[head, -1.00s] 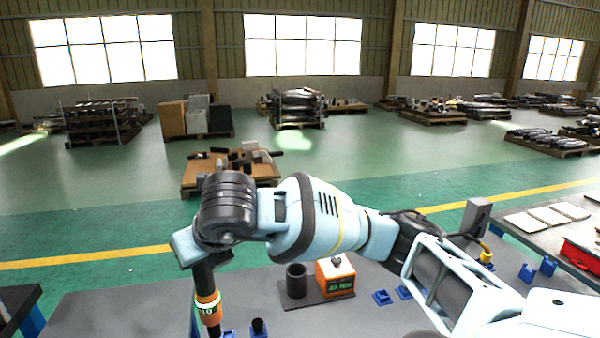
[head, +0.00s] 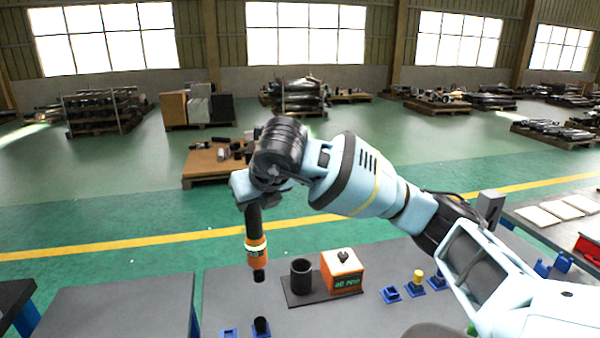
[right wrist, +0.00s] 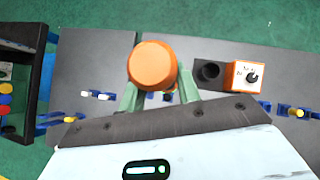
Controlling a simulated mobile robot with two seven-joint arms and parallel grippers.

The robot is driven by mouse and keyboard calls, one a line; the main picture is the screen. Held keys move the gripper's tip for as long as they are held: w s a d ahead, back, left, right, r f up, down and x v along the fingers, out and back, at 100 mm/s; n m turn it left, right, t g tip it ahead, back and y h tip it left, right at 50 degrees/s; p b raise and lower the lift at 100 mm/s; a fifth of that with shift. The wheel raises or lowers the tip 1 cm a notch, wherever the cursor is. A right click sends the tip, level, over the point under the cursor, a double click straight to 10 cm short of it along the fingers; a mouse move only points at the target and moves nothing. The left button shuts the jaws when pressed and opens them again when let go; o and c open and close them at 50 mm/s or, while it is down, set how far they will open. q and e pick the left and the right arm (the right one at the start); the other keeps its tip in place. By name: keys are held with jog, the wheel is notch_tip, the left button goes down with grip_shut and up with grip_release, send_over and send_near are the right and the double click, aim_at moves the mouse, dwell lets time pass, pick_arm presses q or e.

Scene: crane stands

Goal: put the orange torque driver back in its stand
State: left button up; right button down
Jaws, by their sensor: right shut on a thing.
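The torque driver (head: 257,255), black with an orange band, hangs roughly upright above the grey bench. My right gripper (head: 248,192) is shut on its upper part. In the right wrist view the driver's round orange end (right wrist: 153,64) shows between the fingers of my right gripper (right wrist: 158,92). The stand has a black open cup (head: 301,277) on a dark base plate, beside an orange box (head: 342,272) with a green display. The cup looks empty and lies right of the driver; it also shows in the right wrist view (right wrist: 209,72). My left gripper is out of view.
A black piece (head: 261,326) stands in a small blue holder at the bench front. Blue holders (head: 390,294) and a yellow-topped piece (head: 418,276) stand right of the orange box. Another bench with a red box (head: 588,246) is at the right.

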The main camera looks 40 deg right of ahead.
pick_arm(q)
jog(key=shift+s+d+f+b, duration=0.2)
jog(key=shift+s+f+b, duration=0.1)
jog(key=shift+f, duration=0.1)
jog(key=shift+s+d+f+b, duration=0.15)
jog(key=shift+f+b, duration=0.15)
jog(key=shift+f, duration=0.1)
pick_arm(e)
jog(key=d+r+m+h, duration=0.1)
jog(key=d+r+m, duration=0.1)
jog(key=d, duration=1.1)
jog(key=shift+d+r, duration=0.4)
jog(key=shift+r, duration=0.2)
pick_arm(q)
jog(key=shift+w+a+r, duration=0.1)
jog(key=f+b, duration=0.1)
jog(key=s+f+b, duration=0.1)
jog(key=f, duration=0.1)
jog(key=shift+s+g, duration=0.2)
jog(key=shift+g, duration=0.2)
pick_arm(e)
notch_tip(320, 180, down, 6)
jog(key=shift+r, duration=0.1)
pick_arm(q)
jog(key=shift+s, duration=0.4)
pick_arm(e)
jog(key=shift+s, duration=0.1)
